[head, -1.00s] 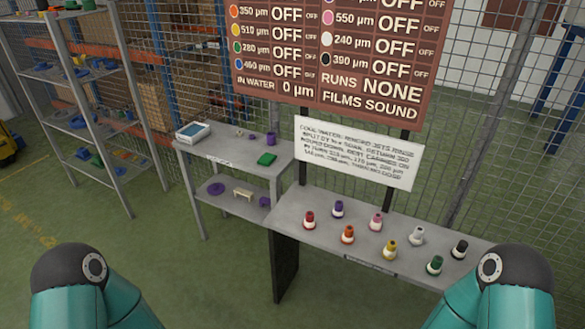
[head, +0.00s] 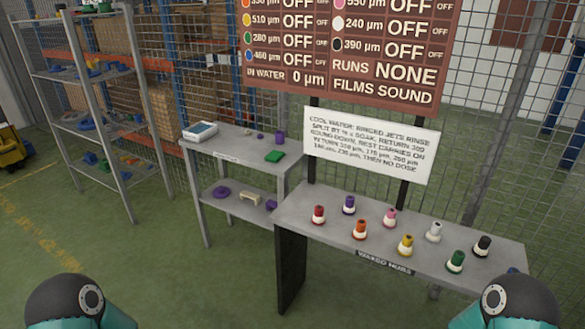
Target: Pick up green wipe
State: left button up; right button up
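Only teal and black parts of my two arms show at the bottom left and bottom right corners. Neither gripper is in the picture.
A white box (head: 200,132) and small purple items, including a purple cylinder (head: 280,137), share the table top. A lower grey bench (head: 300,196) with several coloured jars stands at right, before a sign (head: 367,144). A rack (head: 95,120) stands left. Green floor in front is clear.

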aim_at(275, 156)
jog(key=z, duration=0.9)
jog(key=i, duration=0.15)
jog(key=u, duration=2.9)
jog(key=i, duration=1.55)
jog(key=z, duration=3.85)
jog(key=k, duration=0.15)
jog(key=u, duration=1.85)
jog(key=i, duration=0.8)
